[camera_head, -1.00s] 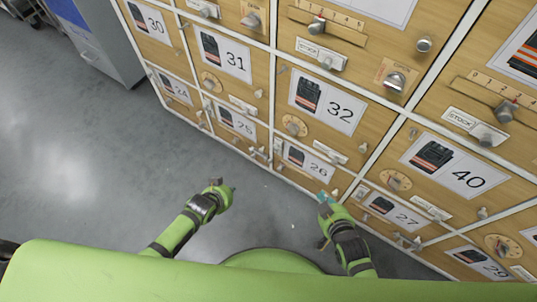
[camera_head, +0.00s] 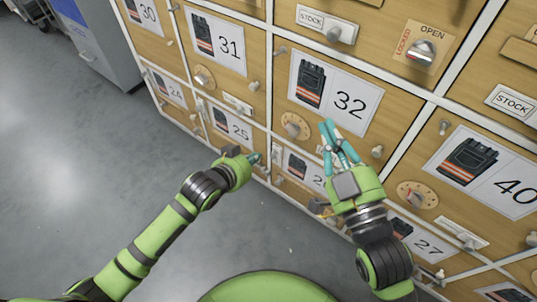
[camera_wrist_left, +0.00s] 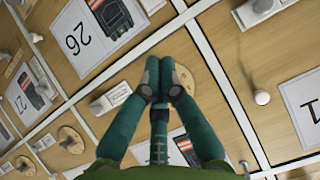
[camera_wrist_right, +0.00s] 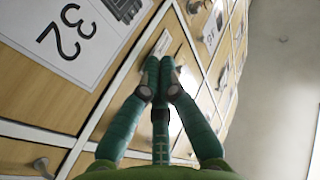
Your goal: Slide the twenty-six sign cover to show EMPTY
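The locker door labelled 26 (camera_head: 300,165) is low in the middle of the head view; its label (camera_wrist_left: 80,38) shows upside down in the left wrist view. My left gripper (camera_head: 256,159) is empty, fingertips together, left of label 26. My right gripper (camera_head: 330,128) is empty, fingertips together, in front of door 32, right of its round dial (camera_head: 294,125). Neither gripper visibly holds anything.
Door 32 (camera_head: 335,98) is above door 26. Doors 25 (camera_head: 233,122), 27 (camera_head: 425,243) and 40 (camera_head: 490,175) surround it with protruding knobs, dials and sliding signs. A grey cabinet (camera_head: 100,55) stands at the far left.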

